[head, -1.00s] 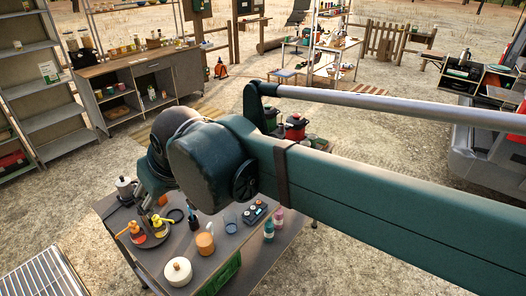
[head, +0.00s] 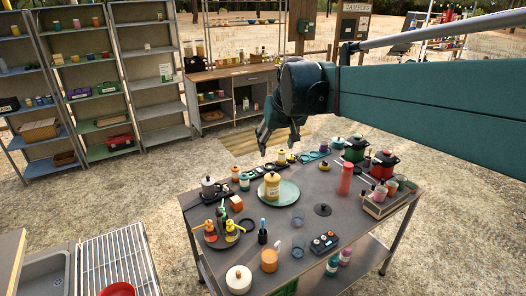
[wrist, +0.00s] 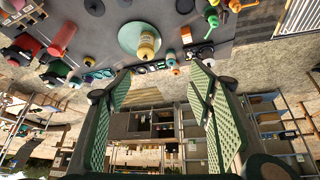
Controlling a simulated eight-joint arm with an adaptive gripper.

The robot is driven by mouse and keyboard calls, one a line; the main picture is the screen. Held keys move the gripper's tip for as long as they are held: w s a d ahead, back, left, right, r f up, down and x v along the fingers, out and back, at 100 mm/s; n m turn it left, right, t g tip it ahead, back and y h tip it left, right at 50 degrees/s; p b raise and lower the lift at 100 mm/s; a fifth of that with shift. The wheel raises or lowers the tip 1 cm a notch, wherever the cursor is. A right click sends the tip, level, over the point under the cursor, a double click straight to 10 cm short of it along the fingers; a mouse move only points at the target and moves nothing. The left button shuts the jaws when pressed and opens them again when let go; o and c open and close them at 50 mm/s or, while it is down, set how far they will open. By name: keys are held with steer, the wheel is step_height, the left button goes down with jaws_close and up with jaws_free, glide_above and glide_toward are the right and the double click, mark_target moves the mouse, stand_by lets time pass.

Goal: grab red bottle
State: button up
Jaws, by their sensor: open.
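The red bottle (head: 345,180) stands upright on the table (head: 335,218), right of its middle, near the pots. In the wrist view the red bottle (wrist: 62,38) shows at the upper left, well outside the fingers. My gripper (head: 279,145) hangs near the table's far edge in the head view, left of the bottle and apart from it. In the wrist view its green padded fingers (wrist: 160,90) are spread with nothing between them.
A yellow jar (head: 272,187) on a green plate (head: 289,193) stands left of the bottle. A red pot (head: 383,165), a green pot (head: 355,150) and a tray of cups (head: 388,205) crowd its right side. A dark lid (head: 322,210) lies in front. Shelves (head: 100,90) stand behind.

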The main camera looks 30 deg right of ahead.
steer(key=w+d+m, duration=0.1)
steer(key=w+d, duration=0.4)
steer(key=d, duration=0.7)
steer(key=m+g+h+p, duration=0.1)
steer(key=m+g+p, duration=0.1)
steer(key=m, duration=0.1)
glide_above(349, 170)
step_height(349, 170, down, 9)
steer(key=f, duration=2.1)
steer(key=shift+s+a+f, duration=0.15)
steer(key=shift+a+f, duration=0.1)
steer(key=shift+f, duration=0.35)
steer(key=shift+x, duration=1.3)
